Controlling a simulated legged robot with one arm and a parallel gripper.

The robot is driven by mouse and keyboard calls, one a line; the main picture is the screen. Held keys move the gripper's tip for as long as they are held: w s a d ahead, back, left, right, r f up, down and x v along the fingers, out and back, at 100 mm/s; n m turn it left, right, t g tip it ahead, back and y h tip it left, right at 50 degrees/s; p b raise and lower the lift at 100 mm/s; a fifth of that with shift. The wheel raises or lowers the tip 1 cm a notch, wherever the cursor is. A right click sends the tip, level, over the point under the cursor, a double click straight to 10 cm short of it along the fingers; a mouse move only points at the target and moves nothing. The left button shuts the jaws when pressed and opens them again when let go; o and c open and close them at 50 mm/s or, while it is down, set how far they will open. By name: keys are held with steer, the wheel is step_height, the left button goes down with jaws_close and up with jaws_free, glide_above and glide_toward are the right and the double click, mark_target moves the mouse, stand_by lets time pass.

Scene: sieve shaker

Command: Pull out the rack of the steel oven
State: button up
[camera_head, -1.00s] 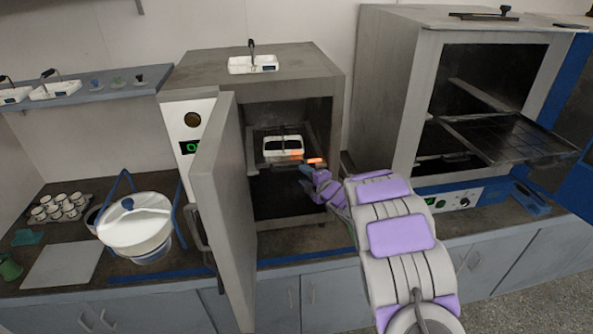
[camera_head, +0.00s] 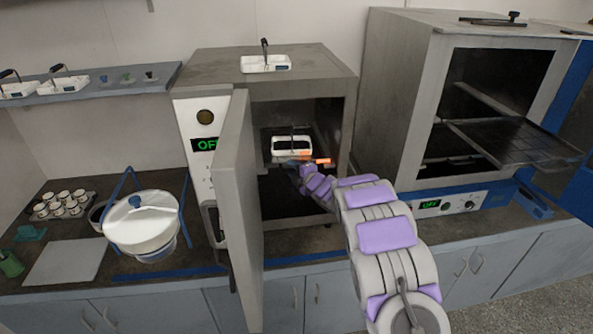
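The grey steel oven (camera_head: 333,70) stands on the bench at the centre, its door (camera_head: 238,200) swung open toward me. Inside, a dark rack (camera_head: 268,152) carries a white tray with a handle (camera_head: 292,143). My gripper (camera_head: 304,163) is at the oven opening, at the front of the rack beside an orange-lit spot. The fingers are small and dark here, so I cannot tell whether they are open or shut, or whether they touch the rack.
A second oven (camera_head: 400,90) to the right is open with a wire rack (camera_head: 510,142) sticking out. A white pot (camera_head: 143,222), several small cups (camera_head: 62,205) and a flat board (camera_head: 65,262) lie on the bench at left. The open door stands close left of the opening.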

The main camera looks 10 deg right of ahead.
steer(key=shift+a, duration=0.25)
steer(key=shift+c, duration=0.6)
steer(key=shift+s, duration=0.1)
steer(key=shift+c, duration=0.8)
steer(key=shift+d+f, duration=0.15)
steer(key=shift+d, duration=0.6)
jaws_close()
steer(key=shift+d, duration=0.35)
steer(key=shift+a, duration=0.15)
